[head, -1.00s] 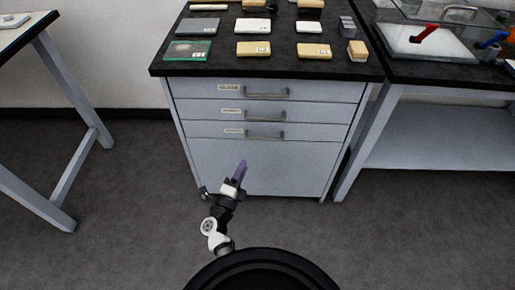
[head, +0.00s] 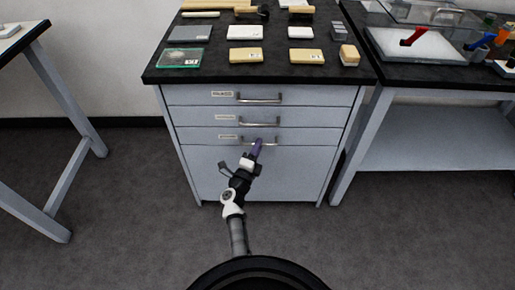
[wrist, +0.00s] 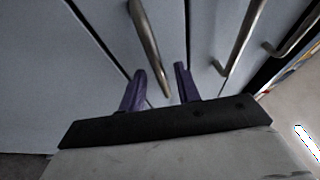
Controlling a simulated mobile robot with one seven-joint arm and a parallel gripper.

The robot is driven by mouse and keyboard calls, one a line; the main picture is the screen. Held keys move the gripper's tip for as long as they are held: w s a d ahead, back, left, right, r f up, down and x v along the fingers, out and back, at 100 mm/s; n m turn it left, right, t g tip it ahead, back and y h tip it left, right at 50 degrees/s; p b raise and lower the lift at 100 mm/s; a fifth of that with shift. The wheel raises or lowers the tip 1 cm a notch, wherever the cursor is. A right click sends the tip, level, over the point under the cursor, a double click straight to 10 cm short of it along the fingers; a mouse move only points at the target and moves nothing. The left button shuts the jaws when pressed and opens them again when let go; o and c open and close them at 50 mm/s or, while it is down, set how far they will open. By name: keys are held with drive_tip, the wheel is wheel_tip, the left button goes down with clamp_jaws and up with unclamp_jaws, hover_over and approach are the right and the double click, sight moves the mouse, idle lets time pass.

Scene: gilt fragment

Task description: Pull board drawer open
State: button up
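The grey cabinet holds three stacked drawers: top (head: 320,96), middle (head: 320,117) and lowest (head: 320,136). Each has a metal bar handle and a small label too small to read, so I cannot tell which is the board drawer. All three look shut. My gripper (head: 256,147), with purple fingers, is at the lowest drawer's handle (head: 272,142). In the wrist view my gripper (wrist: 159,84) is open. The nearest handle (wrist: 149,45) runs into the gap between its fingers; I cannot tell whether they touch it.
Boxes and tiles lie on the black cabinet top (head: 210,75). Below the drawers is a plain panel (head: 290,175). A bench (head: 430,130) stands close on the right, another table (head: 45,130) at the left. The floor (head: 130,215) in front is clear.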

drive_tip(key=shift+w+d, duration=0.1)
drive_tip(key=shift+w, duration=0.05)
drive_tip(key=shift+c, duration=0.4)
clamp_jaws()
